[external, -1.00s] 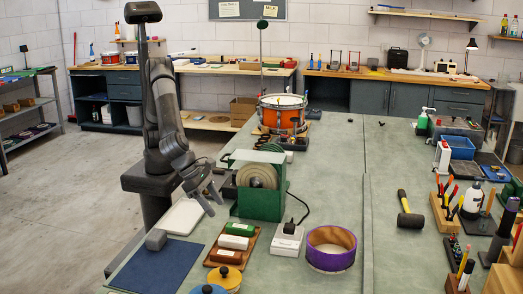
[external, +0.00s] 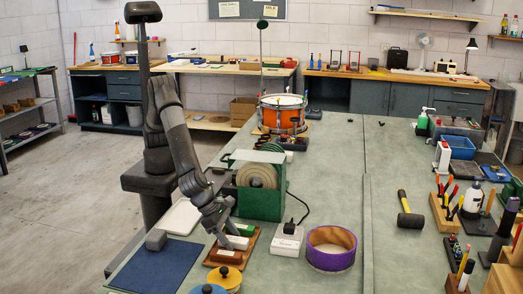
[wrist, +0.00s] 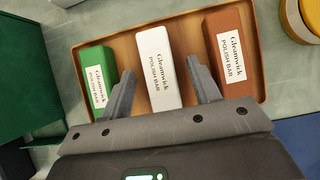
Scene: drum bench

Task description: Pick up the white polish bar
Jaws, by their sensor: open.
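The white polish bar (wrist: 157,68) lies in a wooden tray (wrist: 182,26) between a green bar (wrist: 97,75) and a brown bar (wrist: 231,50) in the wrist view. My gripper (wrist: 160,82) is open, with one finger on each side of the white bar; I cannot tell whether they touch it. The left finger is in the gap beside the green bar, the right one in the gap beside the brown bar. In the external view my gripper (external: 232,243) is low over the tray (external: 250,241) and hides most of the white bar.
A green buffing machine (external: 262,203) stands just behind the tray. A white switch box (external: 287,242) and a purple drum shell (external: 331,250) are to the right. A blue mat (external: 165,265) with a grey block (external: 156,239) is to the left.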

